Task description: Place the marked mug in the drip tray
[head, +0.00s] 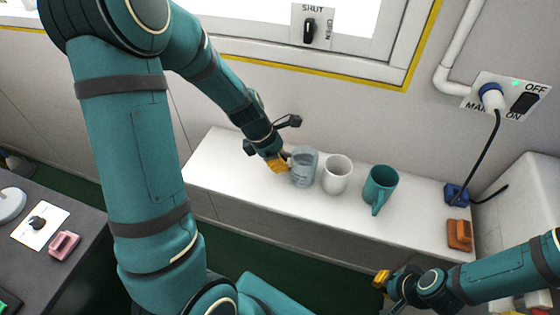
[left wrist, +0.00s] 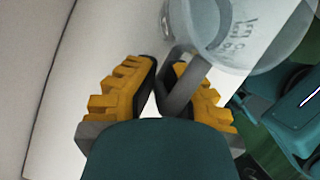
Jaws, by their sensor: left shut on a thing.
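The grey-blue mug (head: 304,167) stands on the white shelf (head: 235,170), leftmost of three mugs. In the left wrist view the mug (left wrist: 245,32) carries dark markings on its side, too blurred to read. My left gripper (head: 279,162) is at the mug's left side. In the left wrist view the left gripper (left wrist: 164,78) has its yellow fingers shut on the mug's grey handle (left wrist: 182,88). My right gripper (head: 384,280) is low at the right, in front of the shelf and away from the mugs; its opening is unclear. I cannot make out a drip tray.
A white mug (head: 337,174) stands close right of the grey-blue one, then a teal mug (head: 380,186). An orange block (head: 459,235) and a blue block (head: 456,194) with a cable sit at the shelf's right end. The wall is close behind. The shelf's left end is clear.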

